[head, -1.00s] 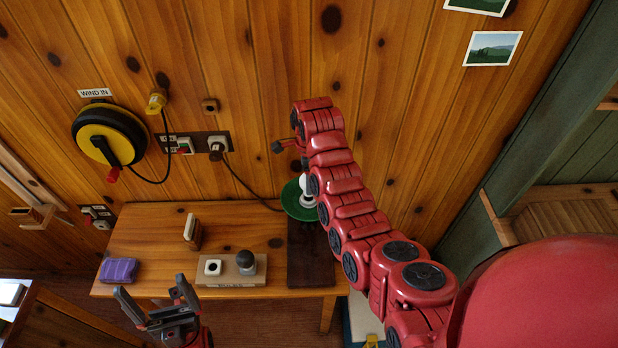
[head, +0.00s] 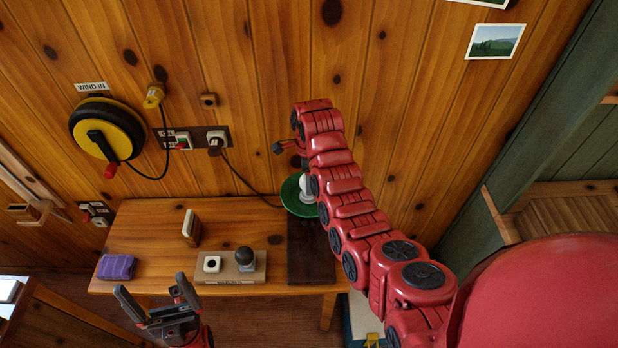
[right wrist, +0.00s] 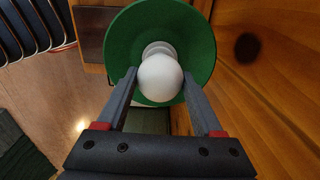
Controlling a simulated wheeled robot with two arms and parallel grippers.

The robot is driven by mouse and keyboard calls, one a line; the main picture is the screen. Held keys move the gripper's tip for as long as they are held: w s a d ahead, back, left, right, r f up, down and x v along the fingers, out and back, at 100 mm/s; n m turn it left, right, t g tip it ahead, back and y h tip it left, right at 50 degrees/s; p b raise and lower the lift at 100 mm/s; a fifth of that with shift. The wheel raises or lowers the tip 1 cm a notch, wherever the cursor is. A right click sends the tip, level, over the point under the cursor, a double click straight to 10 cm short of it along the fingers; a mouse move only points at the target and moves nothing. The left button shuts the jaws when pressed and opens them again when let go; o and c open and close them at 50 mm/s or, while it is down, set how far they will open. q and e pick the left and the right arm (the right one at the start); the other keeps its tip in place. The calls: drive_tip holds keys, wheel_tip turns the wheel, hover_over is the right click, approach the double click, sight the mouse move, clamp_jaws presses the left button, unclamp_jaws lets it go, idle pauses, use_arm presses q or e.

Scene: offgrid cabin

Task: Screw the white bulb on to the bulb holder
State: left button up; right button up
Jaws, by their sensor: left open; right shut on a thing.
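The white bulb (head: 308,190) is at the middle of a round green shade (head: 292,203), above the dark base on the table. In the right wrist view the bulb (right wrist: 160,78) sits between the fingers of my right gripper (right wrist: 159,73), which is shut on it. A pale collar (right wrist: 158,48) of the holder shows behind the bulb, in line with it, at the centre of the green shade (right wrist: 125,35). The thread is hidden. In the head view my right arm hides the right gripper. My left gripper (head: 151,284) is open and empty in front of the table.
On the wooden table (head: 150,228) are a block (head: 228,275) with a white socket and a dark round-topped piece, a small upright wooden-and-white item (head: 191,228) and a purple cloth (head: 117,267). The wall carries a switch (head: 182,141), a plug (head: 216,143) and a cable reel (head: 105,130).

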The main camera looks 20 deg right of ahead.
drive_tip(key=shift+f, duration=0.15)
drive_tip(key=o, duration=0.7)
wheel_tip(320, 180, up, 8)
drive_tip(key=p, duration=0.5)
drive_tip(key=shift+d+r, duration=0.1)
drive_tip(key=shift+r, duration=0.1)
wheel_tip(320, 180, up, 9)
idle(0.5)
